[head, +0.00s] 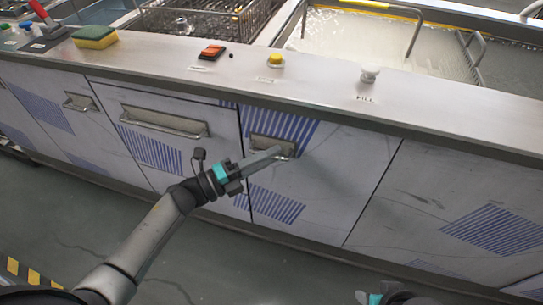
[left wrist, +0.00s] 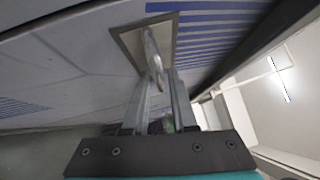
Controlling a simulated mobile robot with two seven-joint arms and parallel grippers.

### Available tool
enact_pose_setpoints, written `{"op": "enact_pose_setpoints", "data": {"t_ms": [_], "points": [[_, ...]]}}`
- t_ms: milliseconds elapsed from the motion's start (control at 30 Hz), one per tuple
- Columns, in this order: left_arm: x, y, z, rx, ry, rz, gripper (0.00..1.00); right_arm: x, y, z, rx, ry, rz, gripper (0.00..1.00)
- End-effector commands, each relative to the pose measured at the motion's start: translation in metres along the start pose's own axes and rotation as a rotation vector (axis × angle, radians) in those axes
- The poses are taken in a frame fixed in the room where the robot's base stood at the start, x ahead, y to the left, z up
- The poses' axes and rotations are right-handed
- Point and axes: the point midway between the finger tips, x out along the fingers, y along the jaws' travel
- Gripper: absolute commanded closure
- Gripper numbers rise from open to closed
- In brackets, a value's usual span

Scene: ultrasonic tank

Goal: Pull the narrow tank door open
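The narrow tank door (head: 325,195) is a pale panel with blue stripes in the cabinet front, and it sits flush with its neighbours. Its metal handle (head: 260,143) is set in a recessed plate near the top left; the handle (left wrist: 153,50) also shows in the left wrist view. My left gripper (head: 277,152) reaches up to the handle's right end. In the left wrist view its fingers (left wrist: 163,85) are close together, with the handle bar between them. Part of my right gripper (head: 372,298) shows at the bottom edge; its fingers are not clear.
The steel counter (head: 150,52) above carries a red switch (head: 212,51), a yellow button (head: 276,60) and a sponge (head: 95,37). The floor in front is clear.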

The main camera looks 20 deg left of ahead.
Motion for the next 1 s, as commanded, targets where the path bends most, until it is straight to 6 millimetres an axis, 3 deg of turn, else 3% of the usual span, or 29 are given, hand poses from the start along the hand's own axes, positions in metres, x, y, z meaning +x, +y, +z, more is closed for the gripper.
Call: {"op": "enact_pose_setpoints", "data": {"t_ms": [367, 600, 1000], "points": [[0.0073, 0.0, -0.0002, 0.0, 0.0, 0.001, 0.74, -0.003, 0.0003, -0.0013, 0.001, 0.004, 0.001, 0.5], [0.007, 0.0001, -0.0002, 0.0, 0.0, 0.001, 1.0, -0.003, 0.0004, -0.0015, 0.001, 0.004, 0.001, 0.5], [0.0067, 0.0002, -0.0002, 0.0, 0.0, 0.001, 1.0, -0.0029, 0.0003, -0.0016, 0.001, 0.005, 0.001, 0.5]]}}
